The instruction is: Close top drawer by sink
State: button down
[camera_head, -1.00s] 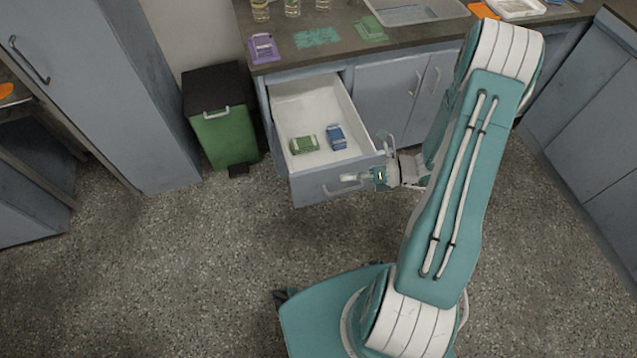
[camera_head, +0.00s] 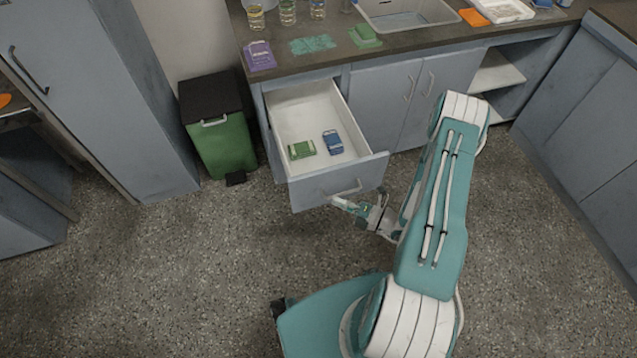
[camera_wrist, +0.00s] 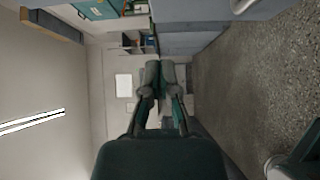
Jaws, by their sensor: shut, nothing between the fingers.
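The top drawer (camera_head: 318,186) by the sink (camera_head: 410,12) is pulled out from the cabinet, with its inside visible. It holds a green packet (camera_head: 302,150) and a blue packet (camera_head: 333,142). A light bar handle (camera_head: 347,188) is on the drawer front. My gripper (camera_head: 335,201) is shut and empty, just below and in front of the drawer front near the handle. I cannot tell if it touches. In the wrist view the two fingers of my gripper (camera_wrist: 166,70) are together, and blue-grey cabinet fronts (camera_wrist: 190,30) lie above and to the right.
A green bin (camera_head: 222,145) with a dark lid stands left of the drawer. Closed cabinet doors (camera_head: 400,95) are to its right. The counter (camera_head: 350,50) above holds a purple packet (camera_head: 260,55) and glasses. The speckled floor (camera_head: 180,260) in front is clear.

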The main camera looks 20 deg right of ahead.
aim_at(308, 180)
jog(key=w+a, duration=0.1)
jog(key=w, duration=0.1)
jog(key=w+a, duration=0.1)
jog(key=w, duration=0.1)
jog(key=w+a, duration=0.2)
jog(key=shift+w, duration=0.25)
jog(key=shift+w+d, duration=0.1)
jog(key=shift+w, duration=0.5)
